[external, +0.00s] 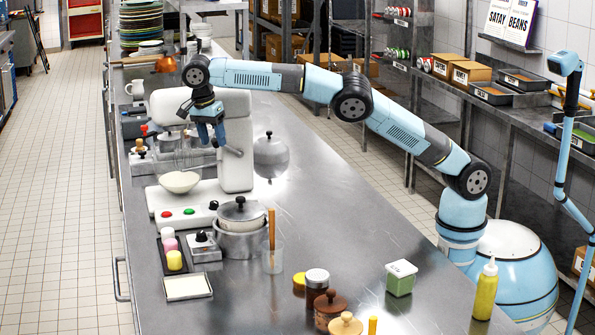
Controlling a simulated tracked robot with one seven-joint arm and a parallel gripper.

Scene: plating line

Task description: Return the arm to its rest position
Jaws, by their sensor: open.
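My arm reaches from its base at the right across the steel counter (345,230) to the left. My gripper (219,140) points down, open, with nothing seen between its fingers. It hangs in front of the white stand mixer (236,160), above and to the right of the white bowl (180,182) with its whisk. Whether it touches the mixer or whisk cannot be told from this view.
A lidded pot (241,240) stands before the mixer. A green box (401,278), a yellow bottle (485,290) and brown jars (329,309) stand at the front. Plates (141,22) are stacked at the far end. Shelving (470,95) runs along the right wall. The counter's middle is clear.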

